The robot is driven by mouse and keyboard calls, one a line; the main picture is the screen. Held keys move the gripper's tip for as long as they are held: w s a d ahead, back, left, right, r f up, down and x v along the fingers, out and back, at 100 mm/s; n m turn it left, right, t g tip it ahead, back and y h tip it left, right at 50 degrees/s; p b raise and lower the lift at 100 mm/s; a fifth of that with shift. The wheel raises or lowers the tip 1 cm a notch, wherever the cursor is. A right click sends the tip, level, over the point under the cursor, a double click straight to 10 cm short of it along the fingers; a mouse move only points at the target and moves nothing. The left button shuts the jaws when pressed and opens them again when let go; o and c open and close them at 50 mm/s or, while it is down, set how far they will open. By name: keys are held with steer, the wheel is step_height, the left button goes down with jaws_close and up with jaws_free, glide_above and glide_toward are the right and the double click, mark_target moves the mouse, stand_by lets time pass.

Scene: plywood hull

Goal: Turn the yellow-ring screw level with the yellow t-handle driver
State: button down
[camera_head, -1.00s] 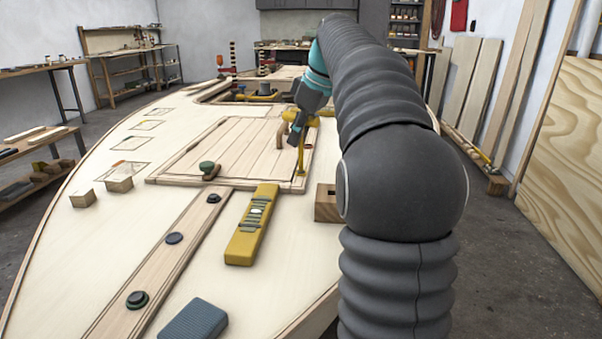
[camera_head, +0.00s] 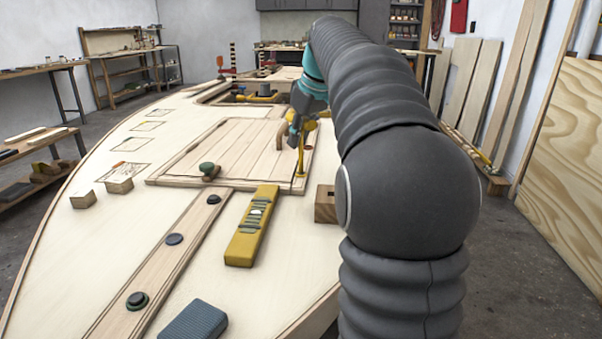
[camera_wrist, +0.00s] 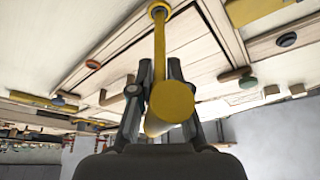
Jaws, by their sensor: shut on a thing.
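My gripper (camera_head: 294,128) is shut on the handle of the yellow t-handle driver (camera_head: 301,155). In the wrist view, the gripper fingers (camera_wrist: 160,82) close on either side of the yellow crossbar (camera_wrist: 173,101), whose round end faces the camera. The yellow shaft runs from the handle to the panel, where its tip meets the yellow-ring screw (camera_wrist: 159,8). The tip covers the screw's head, so its height against the surface cannot be told. In the head view the driver stands about upright near the hatch panel's right edge.
The hatch panel (camera_head: 225,150) has a green knob (camera_head: 206,168). A yellow level tool (camera_head: 243,245), a grey block (camera_head: 194,320) and a wooden block (camera_head: 325,205) lie nearer.

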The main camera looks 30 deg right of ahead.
steer(key=shift+m, duration=0.7)
steer(key=shift+h, duration=0.3)
steer(key=m, duration=0.2)
steer(key=m+h, duration=0.1)
steer(key=m, duration=0.1)
steer(key=shift+d+f+h, duration=0.1)
steer(key=shift+d+h, duration=0.05)
steer(key=shift+h, duration=0.15)
steer(key=shift+d+m, duration=0.1)
steer(key=shift+m, duration=0.3)
steer(key=m+h, duration=0.1)
steer(key=m, duration=0.1)
steer(key=m+g+h, duration=0.1)
steer(key=m, duration=0.2)
steer(key=shift+d, duration=0.1)
steer(key=shift+r, duration=0.2)
steer(key=shift+r, duration=0.4)
